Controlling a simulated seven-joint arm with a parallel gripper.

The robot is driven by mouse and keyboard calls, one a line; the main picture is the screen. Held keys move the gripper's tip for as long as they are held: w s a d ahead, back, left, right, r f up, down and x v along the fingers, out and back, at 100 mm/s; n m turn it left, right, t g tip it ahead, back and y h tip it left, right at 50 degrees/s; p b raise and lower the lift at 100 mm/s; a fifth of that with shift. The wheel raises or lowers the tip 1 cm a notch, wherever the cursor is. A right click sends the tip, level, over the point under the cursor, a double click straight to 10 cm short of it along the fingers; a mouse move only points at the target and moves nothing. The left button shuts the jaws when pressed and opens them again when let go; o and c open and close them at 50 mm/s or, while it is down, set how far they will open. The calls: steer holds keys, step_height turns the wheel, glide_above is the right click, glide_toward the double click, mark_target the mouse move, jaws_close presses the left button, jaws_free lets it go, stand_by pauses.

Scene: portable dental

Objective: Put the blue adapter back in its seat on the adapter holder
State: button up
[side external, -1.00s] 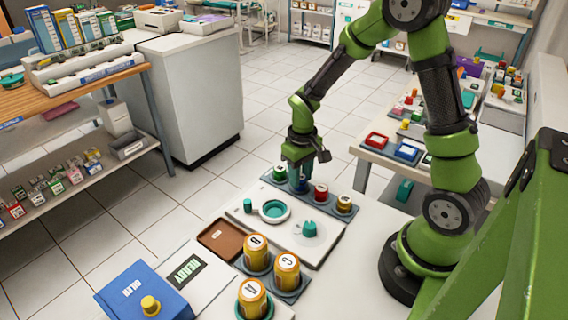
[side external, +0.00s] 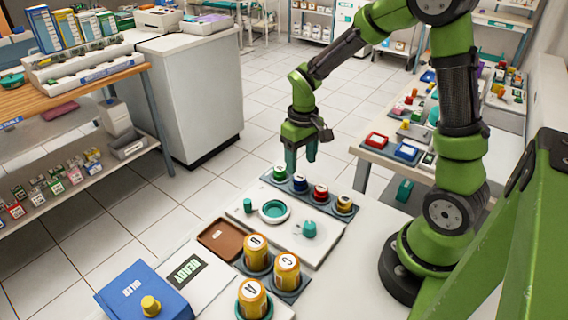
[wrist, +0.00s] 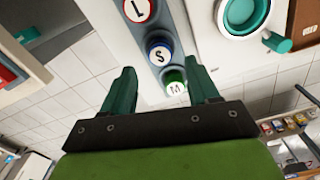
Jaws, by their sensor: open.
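The blue adapter (side external: 300,183) stands upright in the row on the adapter holder (side external: 287,190), between a green adapter (side external: 280,172) and a red adapter (side external: 320,193). In the wrist view the blue adapter (wrist: 159,52) shows a white top marked S and sits in the holder's row beside the green one marked M (wrist: 175,88). My gripper (side external: 301,162) is above the holder, near the green and blue adapters. Its teal fingers (wrist: 163,76) are spread apart with nothing held between them.
A yellow adapter (side external: 344,205) stands at the holder's right end. In front is a white tray (side external: 262,229) with a teal ring (side external: 274,209) and a teal knob (side external: 309,229). Orange canisters (side external: 255,254), a brown tray (side external: 218,238) and a blue box (side external: 140,292) are nearer the camera.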

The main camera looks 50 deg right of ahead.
mark_target(300, 178)
step_height(300, 178, up, 7)
steer(key=s+a+r+m+t+y, duration=0.1)
steer(key=s+a+r+t+y, duration=0.1)
steer(key=s+a+r+t, duration=0.5)
steer(key=shift+s+a+r, duration=1.35)
steer(key=shift+s, duration=0.55)
